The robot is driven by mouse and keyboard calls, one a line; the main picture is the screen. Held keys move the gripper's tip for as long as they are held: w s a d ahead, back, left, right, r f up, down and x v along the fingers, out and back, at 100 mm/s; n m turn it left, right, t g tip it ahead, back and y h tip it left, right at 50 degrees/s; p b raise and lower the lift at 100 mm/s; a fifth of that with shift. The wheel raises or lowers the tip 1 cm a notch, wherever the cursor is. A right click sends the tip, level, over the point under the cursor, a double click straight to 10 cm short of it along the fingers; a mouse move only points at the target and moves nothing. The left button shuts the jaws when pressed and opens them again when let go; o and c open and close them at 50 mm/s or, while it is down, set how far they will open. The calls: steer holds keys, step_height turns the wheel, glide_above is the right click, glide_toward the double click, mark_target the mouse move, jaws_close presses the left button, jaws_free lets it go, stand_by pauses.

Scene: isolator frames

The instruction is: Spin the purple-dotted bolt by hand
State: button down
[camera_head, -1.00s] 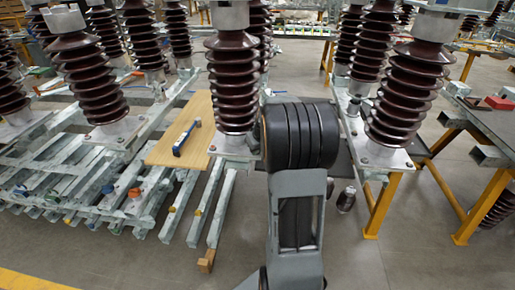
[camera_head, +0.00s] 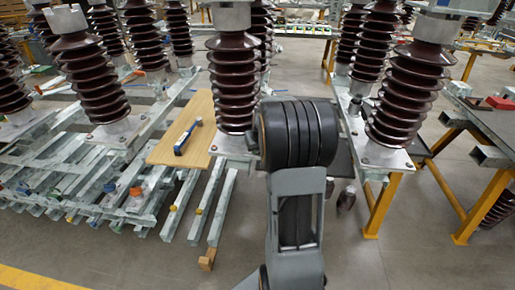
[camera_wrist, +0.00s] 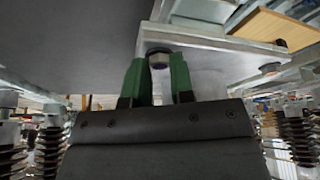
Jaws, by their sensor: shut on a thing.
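In the wrist view, my gripper (camera_wrist: 159,72) has two green fingers on either side of a grey bolt head (camera_wrist: 159,58) under the edge of a pale metal plate (camera_wrist: 212,42). The fingers are shut on this bolt. I cannot make out a purple dot on it. A second bolt (camera_wrist: 270,69) sits on the same plate to the right, apart from the fingers, with a dark bluish face. In the head view, my gripper is hidden behind my own arm, beside the foot of the middle brown insulator (camera_head: 232,85).
Brown ribbed insulators, such as the right one (camera_head: 402,95), stand close on both sides of my arm. Yellow trestle legs (camera_head: 382,205) stand at right. The floor at the front right is clear.

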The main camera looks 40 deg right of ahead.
stand_by(0.4)
steer(key=c, duration=1)
jaws_free()
steer(key=v, duration=1.4)
steer(key=shift+p, duration=0.3)
steer(key=shift+w+f, duration=0.1)
